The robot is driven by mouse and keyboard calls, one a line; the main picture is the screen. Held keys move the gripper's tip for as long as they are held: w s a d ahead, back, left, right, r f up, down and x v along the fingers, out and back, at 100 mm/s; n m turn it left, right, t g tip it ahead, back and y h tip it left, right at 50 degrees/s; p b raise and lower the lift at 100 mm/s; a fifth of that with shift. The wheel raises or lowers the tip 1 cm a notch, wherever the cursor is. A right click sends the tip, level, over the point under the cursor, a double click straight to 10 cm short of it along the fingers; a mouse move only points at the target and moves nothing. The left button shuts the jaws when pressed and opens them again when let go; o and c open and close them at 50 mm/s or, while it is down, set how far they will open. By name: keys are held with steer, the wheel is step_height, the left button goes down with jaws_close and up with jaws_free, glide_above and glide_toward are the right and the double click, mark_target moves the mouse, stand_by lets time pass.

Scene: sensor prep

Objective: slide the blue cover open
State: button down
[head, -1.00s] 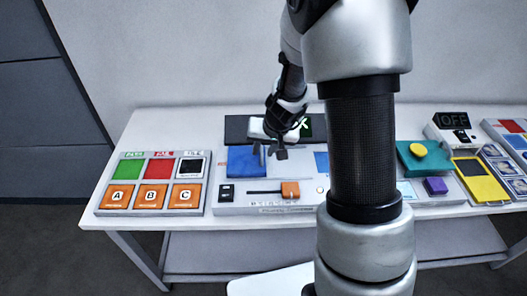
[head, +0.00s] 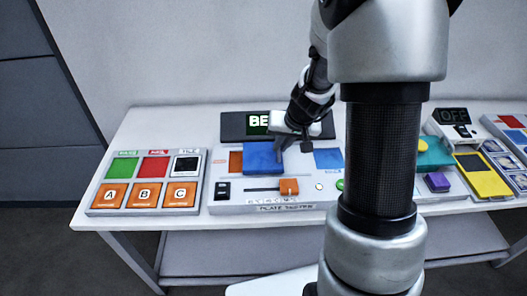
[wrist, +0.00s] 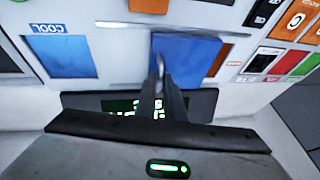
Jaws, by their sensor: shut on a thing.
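The blue cover (head: 262,157) is a flat square plate on the white plate tester panel (head: 222,209). An orange-brown strip (head: 236,161) of the surface shows bare at its left; the rest of that area is hidden by the cover. My gripper (head: 283,150) is at the right edge of the cover. In the wrist view the cover (wrist: 197,58) lies just beyond my fingers, and my gripper (wrist: 161,72) is shut on a small grey upright handle of the cover. The strip also shows in the wrist view (wrist: 219,60), to the cover's right.
A second blue square (head: 328,159), labelled COOL in the wrist view, sits right of the cover. An orange slider knob (head: 289,187) is in front. A dark display (head: 233,127) stands behind. Lettered orange tiles (head: 146,195) lie at left. My arm hides part of the right side.

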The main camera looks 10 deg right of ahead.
steer(key=d+b, duration=0.1)
steer(key=d, duration=0.1)
steer(key=s+d+b, duration=0.1)
steer(key=d, duration=0.2)
steer(key=d+b, duration=0.1)
steer(key=d, duration=0.2)
steer(key=shift+s+f, duration=0.1)
steer(key=shift+s, duration=0.15)
steer(key=shift+s+d, duration=0.1)
steer(key=shift+d, duration=0.05)
steer(key=c, duration=1.8)
jaws_free()
steer(key=shift+d, duration=0.1)
steer(key=shift+c, duration=0.2)
steer(key=shift+r, duration=0.25)
steer(key=p+v, duration=0.2)
steer(key=v, duration=1.5)
steer(key=shift+p, duration=0.4)
steer(key=shift+s, duration=0.15)
